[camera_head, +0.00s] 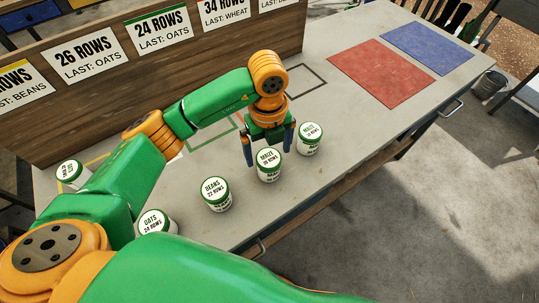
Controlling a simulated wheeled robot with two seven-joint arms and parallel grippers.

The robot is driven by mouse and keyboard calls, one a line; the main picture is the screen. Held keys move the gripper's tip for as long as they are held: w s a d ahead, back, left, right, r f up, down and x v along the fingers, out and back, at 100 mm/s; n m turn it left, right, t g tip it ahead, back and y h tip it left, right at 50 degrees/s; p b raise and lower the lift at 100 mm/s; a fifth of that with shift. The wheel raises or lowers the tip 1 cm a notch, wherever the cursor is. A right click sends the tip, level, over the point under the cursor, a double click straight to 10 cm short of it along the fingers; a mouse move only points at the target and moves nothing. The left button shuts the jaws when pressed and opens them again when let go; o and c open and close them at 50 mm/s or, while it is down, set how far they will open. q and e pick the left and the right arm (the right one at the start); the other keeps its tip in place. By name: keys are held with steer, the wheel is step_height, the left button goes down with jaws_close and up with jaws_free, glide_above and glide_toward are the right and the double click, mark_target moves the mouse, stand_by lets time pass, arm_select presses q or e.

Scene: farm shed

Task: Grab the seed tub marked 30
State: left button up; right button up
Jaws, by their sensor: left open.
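Several white seed tubs with green-rimmed lids stand on the grey table. A maize tub (269,172) stands upright near the middle; its number is small and looks like 30, but I cannot read it surely. Another maize tub (310,142) is to its right, number unclear. A beans tub (216,196) and an oats tub (157,222) stand to the left. My left gripper (268,154) points down, open, one finger on each side of the middle maize tub as seen here. I cannot tell its height over the tub or whether it touches. My right gripper is out of view.
The grey table (335,165) has a red mat (382,72) and a blue mat (428,47) at right. A wooden board (100,110) with row signs stands along the back. Another tub (71,173) is at far left, by my arm. A bucket (489,84) is beyond the table.

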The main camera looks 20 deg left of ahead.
arm_select(q)
steer(key=shift+s+f, duration=0.2)
steer(key=shift+f, duration=0.05)
steer(key=f, duration=0.2)
steer(key=f+p, duration=0.1)
steer(key=f, duration=0.1)
steer(key=w+f+p, duration=0.1)
steer(key=f, duration=0.1)
steer(key=shift+w+a+f, duration=0.1)
steer(key=shift+a+f, duration=0.1)
steer(key=shift+f, duration=0.1)
steer(key=c, duration=1.4)
